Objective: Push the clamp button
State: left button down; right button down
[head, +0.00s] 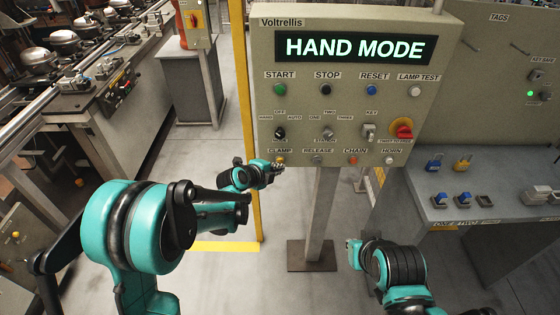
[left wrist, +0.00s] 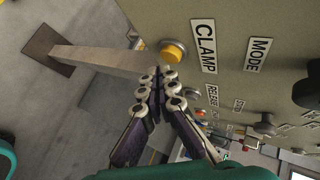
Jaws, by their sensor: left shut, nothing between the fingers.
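The yellow clamp button (left wrist: 172,52) sits in a metal collar on the grey control panel, beside its CLAMP label (left wrist: 203,46). In the head view the button (head: 280,159) is at the lower left of the panel, partly hidden by my gripper. My left gripper (head: 279,168) is shut and empty, its tips at the panel's lower edge. In the left wrist view its fingertips (left wrist: 163,74) are together right by the button; I cannot tell whether they touch it. My right arm is at the lower right of the head view, its gripper (head: 354,252) small and unclear, away from the panel.
The panel (head: 262,98) has a display (head: 354,48) reading HAND MODE. A post (head: 317,215) holds the panel. A bench (head: 500,205) with padlocks stands right.

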pick_arm(q)
jog(key=shift+w, duration=0.65)
dwell(0.7)
jog(key=shift+s, duration=1)
jog(key=s+b, duration=0.1)
jog(key=s, duration=0.5)
dwell(0.7)
